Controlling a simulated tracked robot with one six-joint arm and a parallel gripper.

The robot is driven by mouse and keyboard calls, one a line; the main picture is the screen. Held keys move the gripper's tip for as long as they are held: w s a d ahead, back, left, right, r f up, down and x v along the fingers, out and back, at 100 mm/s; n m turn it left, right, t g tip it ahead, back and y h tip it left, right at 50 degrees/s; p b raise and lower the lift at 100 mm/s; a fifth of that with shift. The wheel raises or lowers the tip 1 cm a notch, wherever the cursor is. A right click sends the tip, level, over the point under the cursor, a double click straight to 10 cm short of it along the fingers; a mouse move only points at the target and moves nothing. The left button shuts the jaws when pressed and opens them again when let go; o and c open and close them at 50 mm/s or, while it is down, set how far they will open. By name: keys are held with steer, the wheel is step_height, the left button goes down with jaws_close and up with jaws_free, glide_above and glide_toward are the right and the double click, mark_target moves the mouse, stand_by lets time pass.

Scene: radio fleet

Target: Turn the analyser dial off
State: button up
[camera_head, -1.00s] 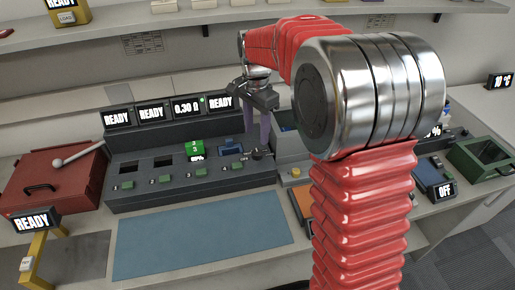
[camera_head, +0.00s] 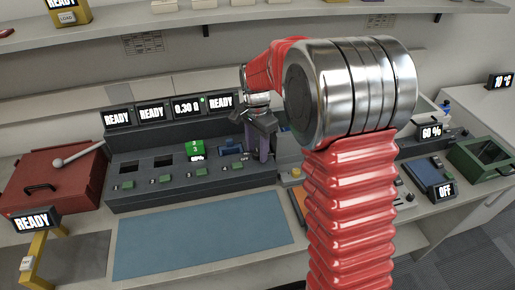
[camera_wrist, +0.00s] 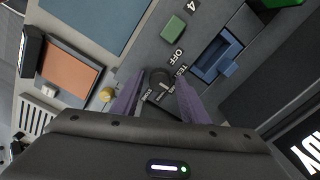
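The analyser (camera_head: 135,192) is a dark grey console with several bays and a row of displays reading READY, READY, 0.30 Ω and READY. Its dial (camera_wrist: 160,77) is a small dark round knob in the wrist view, with the labels OFF and TEST beside it and another label too small to read. My gripper (camera_wrist: 159,86) is open, with its purple fingers on either side of the dial. I cannot tell whether they touch it or which way the dial points. In the head view my gripper (camera_head: 262,152) is low at the console's right end and hides the dial.
A green cell (camera_head: 194,149) stands in the third bay, and a blue holder (camera_head: 230,147) is at the fourth. A red case (camera_head: 50,180) lies at the left. A blue mat (camera_head: 200,238) lies clear in front. A yellow button (camera_wrist: 107,94) is close to my left finger.

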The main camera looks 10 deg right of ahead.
steer(key=c, duration=0.9)
steer(key=shift+n, duration=0.3)
steer(key=n, duration=0.8)
steer(key=shift+n, duration=0.3)
steer(key=n, duration=0.4)
steer(key=shift+n, duration=0.3)
steer(key=n, duration=0.4)
